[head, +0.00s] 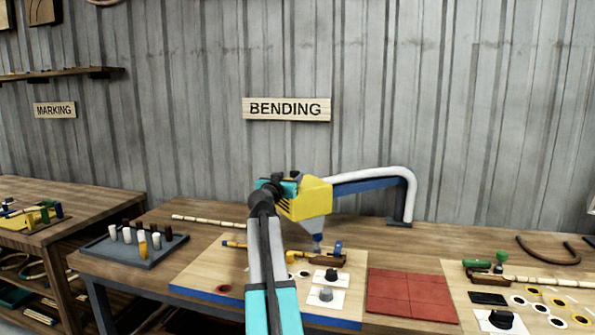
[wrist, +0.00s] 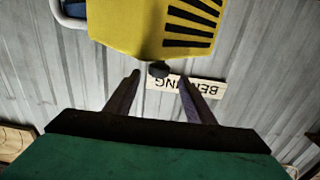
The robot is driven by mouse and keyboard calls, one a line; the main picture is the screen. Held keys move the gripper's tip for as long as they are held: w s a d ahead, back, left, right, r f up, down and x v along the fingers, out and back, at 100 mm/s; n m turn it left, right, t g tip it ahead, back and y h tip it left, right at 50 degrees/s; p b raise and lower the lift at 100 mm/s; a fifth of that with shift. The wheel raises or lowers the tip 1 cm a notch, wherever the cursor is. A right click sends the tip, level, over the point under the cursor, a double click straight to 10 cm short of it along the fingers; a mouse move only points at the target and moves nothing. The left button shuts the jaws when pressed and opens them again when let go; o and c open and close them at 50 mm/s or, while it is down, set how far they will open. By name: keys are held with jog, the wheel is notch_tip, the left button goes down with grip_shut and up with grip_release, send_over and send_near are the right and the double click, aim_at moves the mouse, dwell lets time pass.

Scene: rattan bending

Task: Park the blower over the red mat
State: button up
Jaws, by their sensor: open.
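The blower (head: 305,203) is a yellow housing on a blue swing arm (head: 365,186), its grey nozzle pointing down over the pale wooden board. The red mat (head: 400,293) lies on the bench to the right of that board, with nothing on it. My gripper (head: 287,186) is at the blower's upper left side. In the wrist view my gripper (wrist: 160,76) is open, and the blower's dark knob (wrist: 159,69) shows between the fingertips, below the yellow housing (wrist: 150,30). I cannot tell whether the fingers touch the knob. My arm hides part of the board.
A white hose runs along the swing arm to a post (head: 400,220) at the bench's back. The pale board (head: 205,275) holds a jig and rattan under the nozzle. A grey tray (head: 135,250) of pegs stands left. A second board (head: 470,315) with several parts lies right of the mat.

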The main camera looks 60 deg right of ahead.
jog(key=shift+p+x, duration=0.95)
jog(key=shift+x, duration=4.2)
jog(key=shift+f, duration=0.1)
